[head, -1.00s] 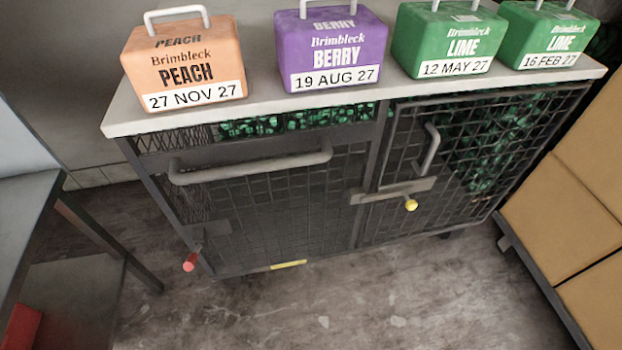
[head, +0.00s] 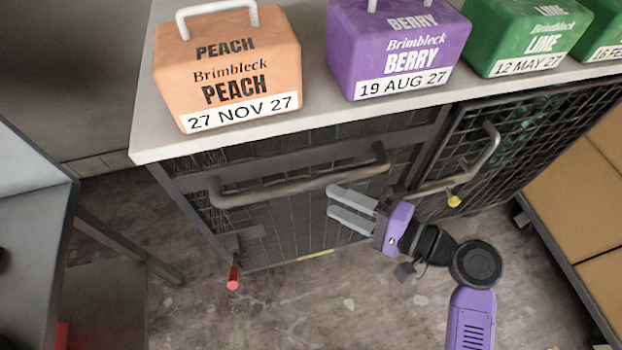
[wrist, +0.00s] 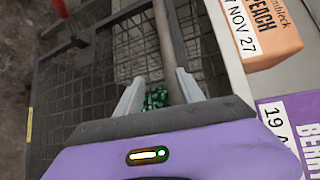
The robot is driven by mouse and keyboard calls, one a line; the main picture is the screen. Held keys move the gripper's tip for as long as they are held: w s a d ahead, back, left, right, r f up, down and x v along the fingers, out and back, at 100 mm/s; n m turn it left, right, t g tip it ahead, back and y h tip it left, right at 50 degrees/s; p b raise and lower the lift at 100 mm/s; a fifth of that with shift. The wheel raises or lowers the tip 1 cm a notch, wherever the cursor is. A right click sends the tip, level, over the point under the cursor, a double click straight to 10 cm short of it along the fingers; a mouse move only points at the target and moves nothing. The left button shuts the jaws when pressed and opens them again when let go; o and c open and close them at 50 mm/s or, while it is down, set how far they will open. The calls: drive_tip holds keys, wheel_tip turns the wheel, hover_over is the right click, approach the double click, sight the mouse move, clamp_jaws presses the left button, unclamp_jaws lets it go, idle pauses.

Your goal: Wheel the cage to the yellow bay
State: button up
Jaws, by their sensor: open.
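The cage (head: 284,212) is a dark mesh box with a pale top (head: 160,140). A grey bar handle (head: 300,183) crosses its left front panel. My gripper (head: 334,204) is open and empty, in front of that panel just below the handle's right part. In the wrist view, the handle (wrist: 164,30) runs lengthwise toward the space between my open fingers (wrist: 160,77); I cannot tell whether it lies between them in depth. A red-tipped lever (head: 233,276) hangs at the cage's lower left. I cannot make out the yellow bay.
The right mesh door has a yellow-knobbed latch (head: 454,200). A grey table (head: 35,230) is at left; brown boxes (head: 570,210) are at right.

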sight(315, 188)
drive_tip(key=shift+w+a+r+n+g+y, duration=0.1)
drive_tip(key=shift+w+r+n+g+y, duration=0.1)
drive_tip(key=shift+r, duration=0.25)
drive_tip(key=shift+w+a+r+n+g+y, duration=0.1)
drive_tip(key=shift+r+g+y, duration=0.1)
drive_tip(key=shift+r, duration=0.2)
drive_tip(key=shift+w+a, duration=0.15)
drive_tip(key=shift+a, duration=0.1)
drive_tip(key=p+x, duration=0.1)
drive_tip(key=x, duration=0.5)
drive_tip(key=shift+w+a+f, duration=0.1)
drive_tip(key=shift+w+a, duration=0.1)
drive_tip(key=shift+a, duration=0.1)
clamp_jaws()
idle(0.3)
